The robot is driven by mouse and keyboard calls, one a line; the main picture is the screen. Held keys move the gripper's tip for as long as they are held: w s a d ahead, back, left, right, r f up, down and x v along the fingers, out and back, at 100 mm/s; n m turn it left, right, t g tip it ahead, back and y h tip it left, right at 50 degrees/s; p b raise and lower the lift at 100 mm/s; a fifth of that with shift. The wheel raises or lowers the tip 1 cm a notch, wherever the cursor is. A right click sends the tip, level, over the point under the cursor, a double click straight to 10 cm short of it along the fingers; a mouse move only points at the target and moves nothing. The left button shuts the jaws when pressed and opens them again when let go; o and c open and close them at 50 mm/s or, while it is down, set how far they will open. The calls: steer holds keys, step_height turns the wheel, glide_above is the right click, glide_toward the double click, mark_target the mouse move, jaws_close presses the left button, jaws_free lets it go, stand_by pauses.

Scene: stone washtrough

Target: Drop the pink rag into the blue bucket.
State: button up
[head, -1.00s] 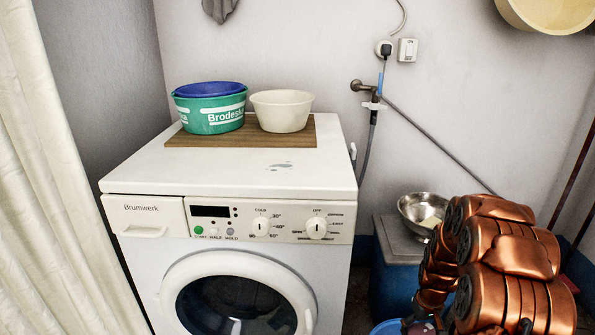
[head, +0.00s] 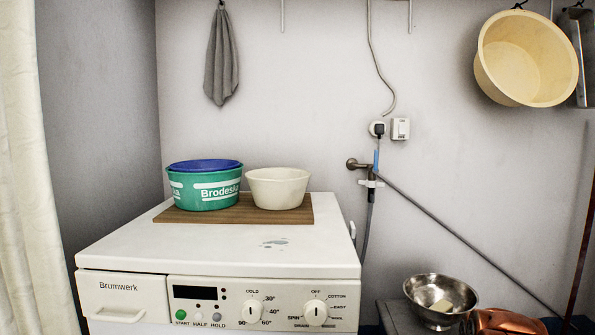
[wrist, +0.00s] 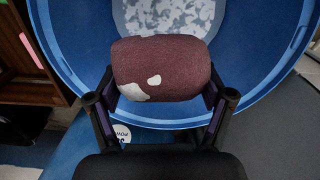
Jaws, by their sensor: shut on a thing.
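In the wrist view my gripper (wrist: 160,88) is shut on a dull dark-pink rag (wrist: 158,60) with white patches, a rounded bundle between the two fingers. Behind the rag, as the camera looks, is the wide blue bucket (wrist: 62,52). Its rim curves around the rag on both sides. A pale grey mottled patch (wrist: 165,16) shows inside the bucket, partly hidden by the rag. I cannot tell how high the rag is above it. In the head view the gripper, rag and bucket are out of frame.
In the head view a washing machine (head: 120,248) carries a green tub (head: 205,200) and a cream bowl (head: 279,188) on a brown board (head: 230,216). A steel bowl (head: 425,290) is at the lower right. Wooden furniture (wrist: 30,55) stands left of the bucket in the wrist view.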

steer(key=shift+f, duration=0.85)
steer(key=o, duration=0.9)
steer(key=shift+o, duration=0.2)
step_height(320, 180, up, 12)
steer(key=shift+r, duration=0.1)
